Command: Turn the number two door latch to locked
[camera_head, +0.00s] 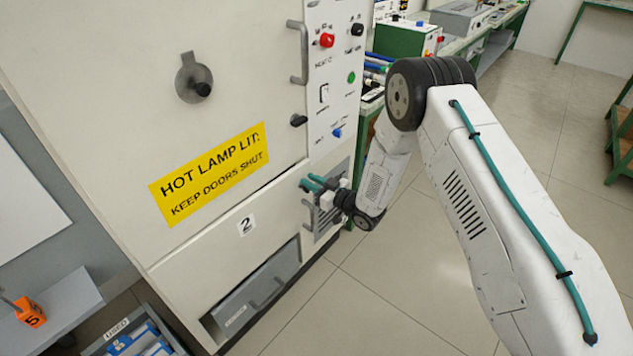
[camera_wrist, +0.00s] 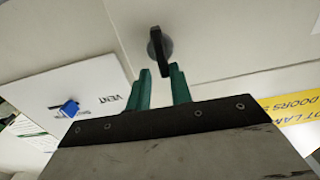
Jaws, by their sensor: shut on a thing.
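The number two door (camera_head: 185,262), marked by a "2" label (camera_head: 246,226), is the lower pale door of the cabinet. My gripper (camera_head: 311,184) is at its upper right corner, and its teal fingers hide the latch in the head view. In the wrist view the dark latch (camera_wrist: 158,42) stands out from the door, its lever running roughly up and down the picture. My gripper (camera_wrist: 160,73) is shut on the free end of the lever, one fingertip on each side. Any locked mark is not readable.
A yellow hot lamp sign (camera_head: 210,173) and another black knob (camera_head: 298,120) are above. The control panel (camera_head: 330,90) has several knobs and a bar handle (camera_head: 299,52) beside it. A grey drawer (camera_head: 255,302) is below.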

